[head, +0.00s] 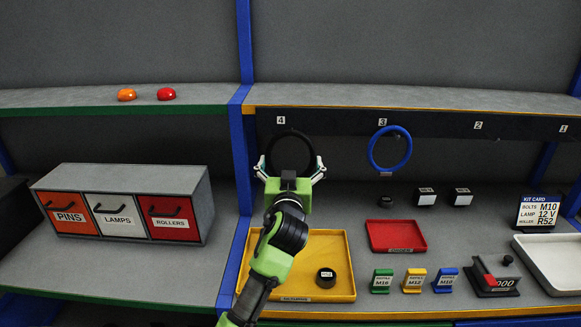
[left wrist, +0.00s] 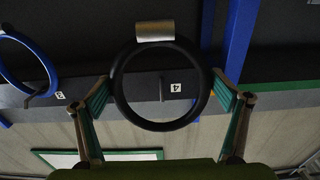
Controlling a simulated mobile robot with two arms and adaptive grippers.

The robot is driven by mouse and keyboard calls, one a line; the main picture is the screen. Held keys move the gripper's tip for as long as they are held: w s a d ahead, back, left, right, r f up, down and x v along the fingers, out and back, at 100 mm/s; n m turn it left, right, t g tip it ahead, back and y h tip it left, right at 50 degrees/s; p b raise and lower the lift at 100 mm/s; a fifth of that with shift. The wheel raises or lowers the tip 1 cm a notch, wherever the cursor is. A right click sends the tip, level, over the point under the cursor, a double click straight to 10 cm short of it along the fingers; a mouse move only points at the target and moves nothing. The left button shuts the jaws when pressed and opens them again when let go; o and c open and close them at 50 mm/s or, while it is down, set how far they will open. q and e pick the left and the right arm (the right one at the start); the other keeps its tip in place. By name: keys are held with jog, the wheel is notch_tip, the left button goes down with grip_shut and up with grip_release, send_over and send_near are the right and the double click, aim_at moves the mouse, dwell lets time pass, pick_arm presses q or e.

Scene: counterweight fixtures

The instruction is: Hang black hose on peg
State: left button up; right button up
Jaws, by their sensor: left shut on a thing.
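The black hose (head: 291,132) is a ring held upright in front of the dark rail under the 4 label. My left gripper (head: 291,170) is shut on it, with a finger at each side of the ring. In the left wrist view the black hose (left wrist: 117,90) carries a pale band, and the fingers (left wrist: 160,95) touch its two sides. A short dark peg (left wrist: 162,89) beside the 4 label shows through the ring's opening. I cannot tell whether the ring is around the peg or in front of it. My right gripper is not in view.
A blue hose (head: 372,150) hangs at label 3. A blue post (head: 244,130) stands just left of my gripper. Below are a yellow tray (head: 340,250) with a dark round part (head: 326,278), a red tray (head: 396,248) and small coloured blocks. A drawer unit (head: 180,182) stands left.

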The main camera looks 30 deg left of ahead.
pick_arm(q)
jog(key=shift+w+a, duration=0.3)
jog(key=shift+w, duration=0.2)
jog(key=w+a+f+b, duration=0.1)
jog(key=w+a+b, duration=0.2)
jog(key=w, duration=0.2)
jog(key=shift+w+a+f, duration=0.2)
jog(key=shift+w+f, duration=0.1)
jog(key=shift+f, duration=0.05)
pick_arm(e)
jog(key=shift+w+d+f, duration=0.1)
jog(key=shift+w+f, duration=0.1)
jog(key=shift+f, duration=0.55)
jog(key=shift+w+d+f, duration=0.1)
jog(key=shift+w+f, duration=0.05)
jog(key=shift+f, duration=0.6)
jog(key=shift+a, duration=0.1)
